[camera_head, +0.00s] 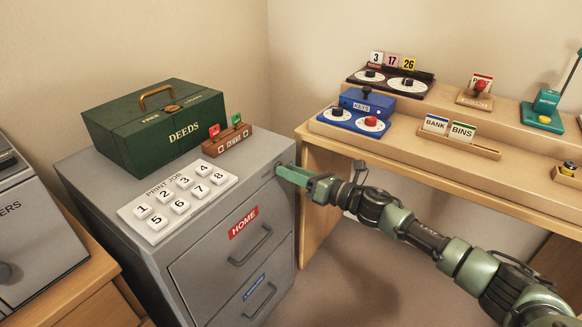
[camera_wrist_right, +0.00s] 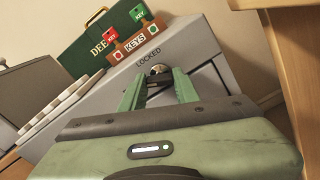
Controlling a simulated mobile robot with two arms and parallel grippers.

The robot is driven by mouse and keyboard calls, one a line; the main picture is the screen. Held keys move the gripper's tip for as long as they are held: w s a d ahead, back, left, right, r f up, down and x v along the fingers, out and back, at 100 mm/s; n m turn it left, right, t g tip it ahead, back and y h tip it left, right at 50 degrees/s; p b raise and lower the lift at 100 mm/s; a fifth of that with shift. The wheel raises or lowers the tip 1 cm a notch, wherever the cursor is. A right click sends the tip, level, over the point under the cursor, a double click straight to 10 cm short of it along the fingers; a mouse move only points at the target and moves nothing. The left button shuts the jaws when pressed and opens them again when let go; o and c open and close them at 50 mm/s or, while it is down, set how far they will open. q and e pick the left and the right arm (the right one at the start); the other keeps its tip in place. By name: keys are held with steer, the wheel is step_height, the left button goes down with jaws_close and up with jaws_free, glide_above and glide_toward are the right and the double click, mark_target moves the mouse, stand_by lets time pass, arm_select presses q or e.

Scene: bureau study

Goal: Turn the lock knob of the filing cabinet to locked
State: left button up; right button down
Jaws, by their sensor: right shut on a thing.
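The grey filing cabinet (camera_head: 278,215) stands left of centre, its drawer fronts facing right. Its lock knob (camera_wrist_right: 160,68) is a small round metal piece at the top corner of the front, under the printed word LOCKED. My right gripper (camera_head: 282,170) reaches in from the right, and its green fingers are shut on the knob. The wrist view also shows the right gripper (camera_wrist_right: 158,78), with a finger on each side of the knob. The fingers hide most of the knob, so I cannot tell which way it points. My left gripper is out of view.
On the cabinet top stand a green DEEDS box (camera_head: 160,128), a key rack (camera_head: 227,140) and a white numbered PRINT JOB board (camera_head: 180,203). A wooden desk (camera_head: 400,150) with dials and card holders stands right, close to my arm. Drawer handles (camera_head: 250,246) stick out below.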

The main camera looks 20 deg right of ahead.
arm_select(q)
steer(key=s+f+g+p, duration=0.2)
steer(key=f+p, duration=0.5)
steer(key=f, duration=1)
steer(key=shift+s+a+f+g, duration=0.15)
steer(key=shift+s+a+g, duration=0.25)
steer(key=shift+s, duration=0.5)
arm_select(e)
steer(key=shift+m, duration=6.6)
steer(key=c, duration=1)
jaws_free()
steer(key=shift+c, duration=0.2)
